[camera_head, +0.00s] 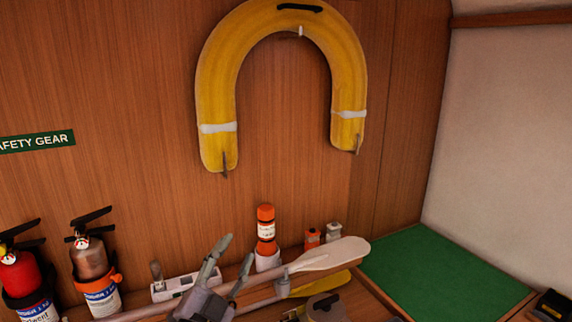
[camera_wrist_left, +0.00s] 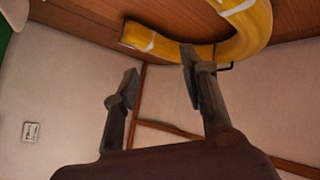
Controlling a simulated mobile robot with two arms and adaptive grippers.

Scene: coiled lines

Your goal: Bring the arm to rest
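My left gripper (camera_head: 236,251) is at the lower middle of the head view, its fingers pointing up and spread apart. Nothing sits between them. In the left wrist view its two fingers (camera_wrist_left: 158,68) are also apart and empty, with the wall and part of the yellow horseshoe buoy (camera_wrist_left: 240,35) beyond them. In the head view the gripper is below the yellow buoy (camera_head: 216,95) and in front of the shelf items. My right gripper is not in view.
An orange canister (camera_head: 266,228), a white-bladed paddle (camera_head: 330,255) and a white box (camera_head: 174,287) are close to the gripper. Two extinguishers (camera_head: 20,275) (camera_head: 92,270) stand at left. A green surface (camera_head: 440,268) at right is mostly clear.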

